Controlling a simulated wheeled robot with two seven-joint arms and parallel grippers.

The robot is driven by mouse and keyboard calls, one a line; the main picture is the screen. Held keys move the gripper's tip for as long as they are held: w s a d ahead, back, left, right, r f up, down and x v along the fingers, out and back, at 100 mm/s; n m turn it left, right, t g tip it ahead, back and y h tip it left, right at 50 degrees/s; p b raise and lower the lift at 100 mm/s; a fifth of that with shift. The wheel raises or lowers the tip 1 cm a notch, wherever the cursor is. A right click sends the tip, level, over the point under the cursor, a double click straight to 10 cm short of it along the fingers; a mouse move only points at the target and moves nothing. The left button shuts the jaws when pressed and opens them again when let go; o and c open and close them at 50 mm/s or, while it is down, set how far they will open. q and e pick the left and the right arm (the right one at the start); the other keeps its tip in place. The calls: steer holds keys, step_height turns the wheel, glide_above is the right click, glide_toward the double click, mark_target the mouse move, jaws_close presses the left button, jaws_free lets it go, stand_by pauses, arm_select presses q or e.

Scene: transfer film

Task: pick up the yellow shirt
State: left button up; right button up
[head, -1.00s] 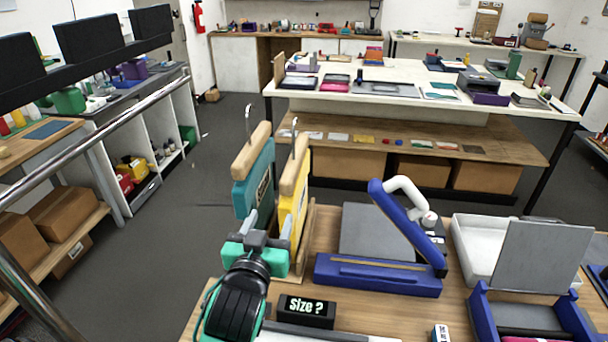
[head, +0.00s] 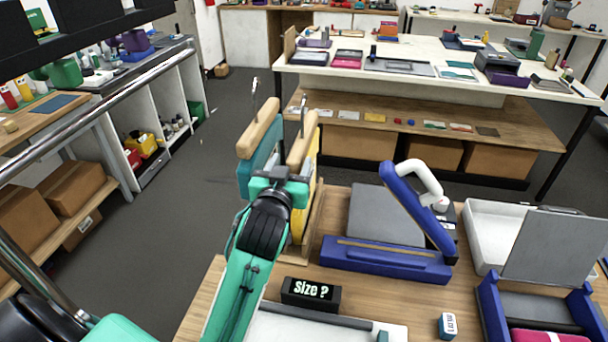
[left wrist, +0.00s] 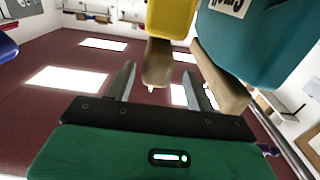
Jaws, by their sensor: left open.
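The yellow shirt (head: 313,178) hangs on a wooden hanger (head: 303,143), to the right of a teal shirt (head: 261,168) on its own hanger. In the left wrist view the yellow shirt (left wrist: 170,18) is at the top middle and the teal shirt (left wrist: 245,40) is at the upper right. My left gripper (head: 282,172) is at the near end of the shirts and covers part of them. In the left wrist view its open fingers (left wrist: 160,85) are apart, with the yellow shirt's hanger end (left wrist: 156,65) showing between them. My right gripper is not in view.
The wooden table (head: 380,297) also bears a blue press (head: 385,260), a black "Size ?" sign (head: 311,292) and a white tray (head: 480,235). A second blue press (head: 497,305) stands at the right. A metal rail (head: 100,103) crosses the left. Grey floor lies behind the shirts.

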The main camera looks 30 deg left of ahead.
mark_target(297, 150)
arm_select(q)
steer(key=p+x, duration=0.2)
steer(key=x, duration=0.2)
steer(key=shift+w+d, duration=0.1)
steer(key=shift+w, duration=0.3)
steer(key=shift+w+f+p, duration=0.2)
steer(key=shift+w+p, duration=0.1)
steer(key=shift+c, duration=0.2)
jaws_close()
